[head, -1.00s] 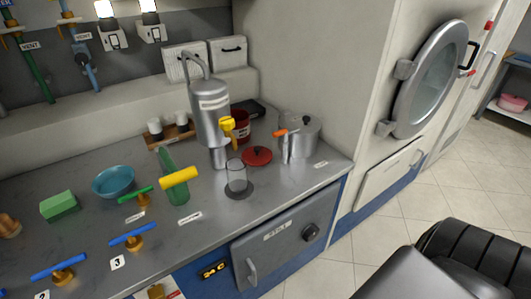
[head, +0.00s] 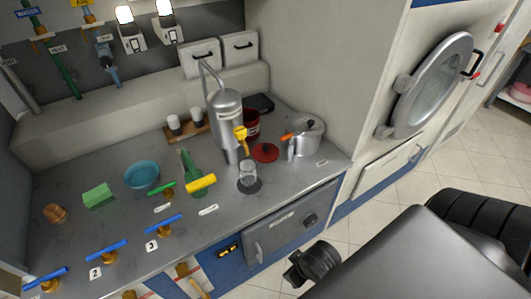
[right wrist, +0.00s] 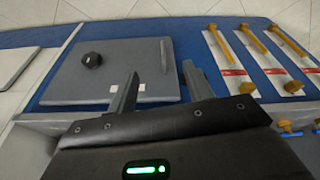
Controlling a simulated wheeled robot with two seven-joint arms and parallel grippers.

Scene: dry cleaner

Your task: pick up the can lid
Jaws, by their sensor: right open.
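The can lid is a flat red disc (head: 265,152) with a small knob, lying on the grey counter in the head view. The red can (head: 252,122) stands behind it, partly hidden by the steel still. My right gripper (right wrist: 162,84) is open and empty in the right wrist view, pointing at the grey cabinet door below the counter. The lid is not in that view. In the head view my right arm comes in from the lower right, and its dark end is in front of the counter, well short of the lid. My left gripper is not in view.
The cabinet door (right wrist: 110,70) has a black knob.

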